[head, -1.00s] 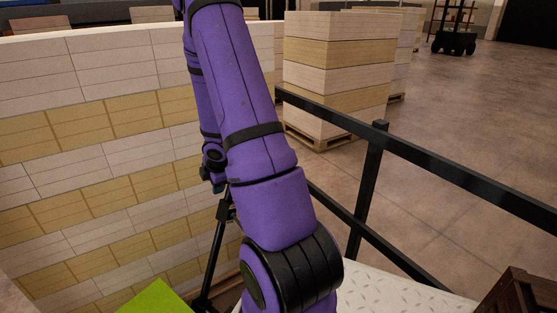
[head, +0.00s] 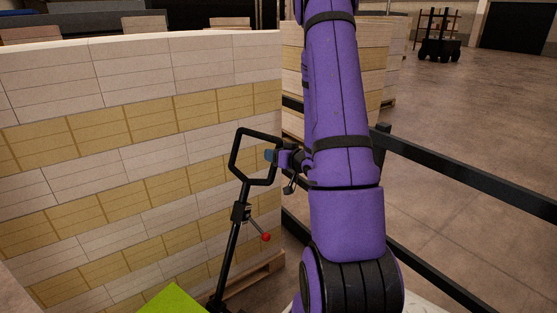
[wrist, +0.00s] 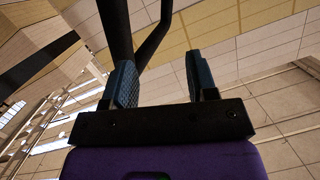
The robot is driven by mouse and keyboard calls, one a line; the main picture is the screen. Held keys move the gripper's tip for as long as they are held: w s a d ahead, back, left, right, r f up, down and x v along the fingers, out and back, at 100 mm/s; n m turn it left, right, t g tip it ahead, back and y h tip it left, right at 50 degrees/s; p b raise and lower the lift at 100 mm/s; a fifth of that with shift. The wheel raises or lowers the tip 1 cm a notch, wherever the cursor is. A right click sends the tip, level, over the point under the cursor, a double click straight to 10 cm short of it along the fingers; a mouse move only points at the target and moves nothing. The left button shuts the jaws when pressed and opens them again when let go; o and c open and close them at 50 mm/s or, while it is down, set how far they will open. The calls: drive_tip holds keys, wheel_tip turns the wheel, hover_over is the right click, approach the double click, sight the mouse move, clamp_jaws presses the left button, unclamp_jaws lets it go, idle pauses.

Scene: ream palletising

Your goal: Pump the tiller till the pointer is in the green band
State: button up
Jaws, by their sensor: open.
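The tiller is a black shaft topped by an angular loop handle (head: 234,155), standing tilted in front of the ream wall in the head view. A small lever with a red ball (head: 266,237) sits partway down the shaft. My gripper (head: 271,156) is at the right side of the loop. In the wrist view its two blue pads (wrist: 163,82) are apart, with black handle bars (wrist: 154,40) beyond and around the left pad. I cannot tell whether the pads touch the handle. No pointer or green band is discernible.
A lime-green panel (head: 172,301) shows at the bottom near the shaft's foot. A wall of white and yellow reams (head: 140,150) fills the left. A black railing (head: 460,185) runs along the right. Open floor (head: 480,110) lies beyond it, with a dark cart (head: 439,40) far back.

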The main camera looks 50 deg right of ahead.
drive_tip(key=s+d+f+m+t, duration=0.2)
drive_tip(key=s+f, duration=0.3)
drive_tip(key=w+d, duration=0.1)
drive_tip(key=w, duration=0.9)
drive_tip(key=shift+w+d+r, duration=0.15)
drive_tip(key=shift+d, duration=0.15)
clamp_jaws()
